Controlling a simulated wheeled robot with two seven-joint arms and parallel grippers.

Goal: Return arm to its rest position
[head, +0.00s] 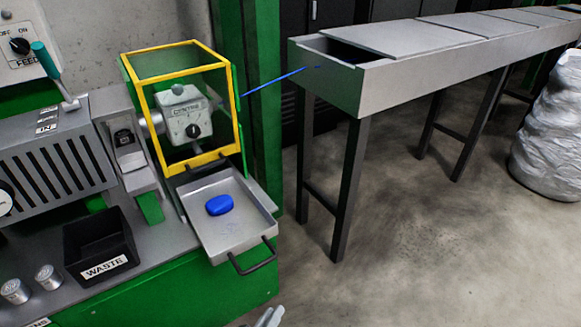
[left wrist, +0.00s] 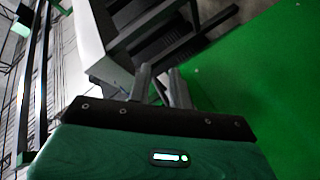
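My left gripper (head: 269,318) shows only as grey fingertips at the bottom edge of the head view, in front of the green machine base and apart from the tray. In the left wrist view its two grey fingers (left wrist: 160,84) stand apart with nothing between them. The blue cable (head: 275,82) runs straight from the yellow-framed guard (head: 189,158) to the grey trough (head: 375,80) at right. A blue lump (head: 219,205) lies in the metal tray (head: 252,238) below the guard. My right gripper is not in view.
A black waste bin (head: 99,248) and small metal cans (head: 48,277) stand on the bench at left. The tray's dark handle (head: 254,262) sticks out toward the front. A silver wrapped bundle (head: 552,130) stands at far right. The concrete floor (head: 420,240) is open at right.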

